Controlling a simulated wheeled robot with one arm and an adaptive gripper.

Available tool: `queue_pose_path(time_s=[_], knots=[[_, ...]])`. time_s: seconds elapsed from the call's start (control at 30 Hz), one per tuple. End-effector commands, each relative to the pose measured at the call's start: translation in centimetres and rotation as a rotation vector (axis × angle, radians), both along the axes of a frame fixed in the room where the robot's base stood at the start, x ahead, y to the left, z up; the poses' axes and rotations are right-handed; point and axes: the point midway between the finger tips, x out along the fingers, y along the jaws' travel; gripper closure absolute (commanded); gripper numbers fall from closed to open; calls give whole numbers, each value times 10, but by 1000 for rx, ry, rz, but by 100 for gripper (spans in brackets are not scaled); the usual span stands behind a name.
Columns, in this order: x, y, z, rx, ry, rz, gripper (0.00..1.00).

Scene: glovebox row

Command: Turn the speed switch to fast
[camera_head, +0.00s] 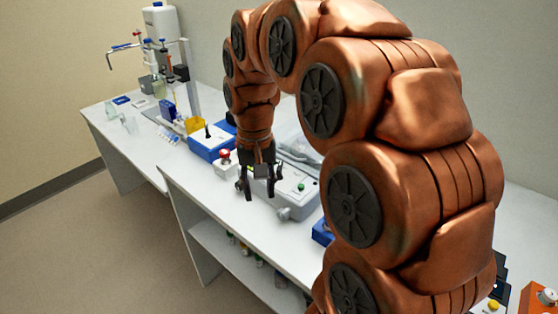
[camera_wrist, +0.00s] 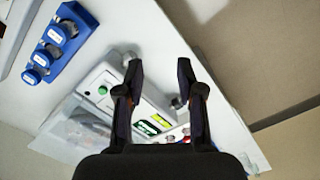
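My gripper (camera_head: 259,192) points down over the front of the bench, its two dark fingers apart with nothing between them. In the wrist view the gripper (camera_wrist: 160,70) is also open. A light grey device (camera_head: 292,200) sits beside it, with a green button (camera_head: 301,187) on top and a grey knob (camera_head: 283,213) at its front. In the wrist view the device (camera_wrist: 97,78) lies partly behind the left finger, with the green button (camera_wrist: 102,90) clear. Round grey parts show near both fingers. I cannot tell which part is the speed switch or where it is set.
A blue box (camera_head: 207,147) and a small red-knobbed unit (camera_head: 224,156) stand left of my gripper. A blue rack (camera_wrist: 72,40) with several capped vials shows in the wrist view. A stand with equipment (camera_head: 190,85) is farther back. The floor in front is clear.

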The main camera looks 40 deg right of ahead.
Motion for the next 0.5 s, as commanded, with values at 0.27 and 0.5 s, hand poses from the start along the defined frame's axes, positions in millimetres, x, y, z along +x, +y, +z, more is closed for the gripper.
queue_pose_path(time_s=[0.27,0.5], knots=[[65,-63,12,-11,-28,-197,62],[100,-114,16,-26,-53,-339,62]])
